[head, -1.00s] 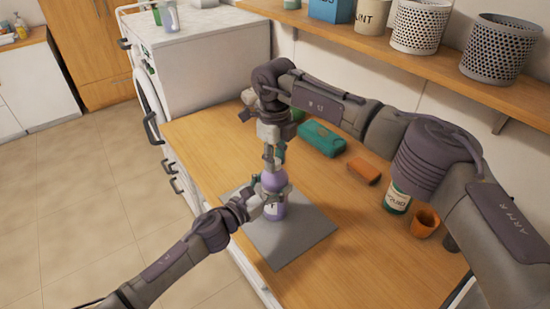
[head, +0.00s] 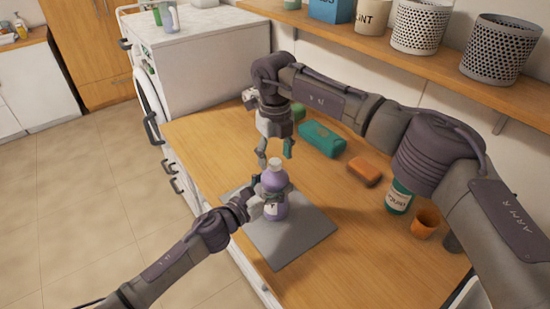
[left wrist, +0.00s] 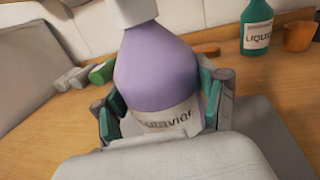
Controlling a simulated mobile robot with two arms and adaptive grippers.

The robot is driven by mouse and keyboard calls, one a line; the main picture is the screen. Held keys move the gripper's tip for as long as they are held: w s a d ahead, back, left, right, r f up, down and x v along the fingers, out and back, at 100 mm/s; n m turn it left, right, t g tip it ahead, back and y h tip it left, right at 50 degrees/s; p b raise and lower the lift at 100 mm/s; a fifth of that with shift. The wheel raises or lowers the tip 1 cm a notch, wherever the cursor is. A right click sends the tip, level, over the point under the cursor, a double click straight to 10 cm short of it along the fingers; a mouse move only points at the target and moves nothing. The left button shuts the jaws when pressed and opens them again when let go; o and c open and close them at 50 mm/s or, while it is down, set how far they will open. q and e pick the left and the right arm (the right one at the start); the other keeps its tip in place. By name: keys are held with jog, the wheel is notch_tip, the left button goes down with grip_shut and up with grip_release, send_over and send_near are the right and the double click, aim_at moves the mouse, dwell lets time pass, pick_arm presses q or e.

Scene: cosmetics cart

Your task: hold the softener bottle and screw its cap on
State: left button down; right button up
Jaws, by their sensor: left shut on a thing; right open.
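The softener bottle (head: 274,190) is purple with a white label. It stands upright on a grey mat (head: 305,238) on the wooden counter. A pale cap (head: 276,164) sits on top of its neck; I cannot tell how tight it is. My left gripper (head: 270,194) is shut around the bottle's body. In the left wrist view its fingers (left wrist: 160,110) press both sides of the purple bottle (left wrist: 155,68), and the cap's top is cut off. My right gripper (head: 276,156) is open and empty, pointing down just above the cap.
A green pack (head: 322,139), an orange block (head: 364,171), a green bottle (head: 398,198) and an orange cup (head: 425,222) stand right of the mat. Perforated baskets (head: 420,25) stand on the shelf behind. The counter in front of the cup is clear.

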notch_tip(320, 180, up, 11)
jog(key=shift+f, duration=0.15)
pick_arm(q)
grip_release()
dwell(0.4)
jog(key=v, duration=1.2)
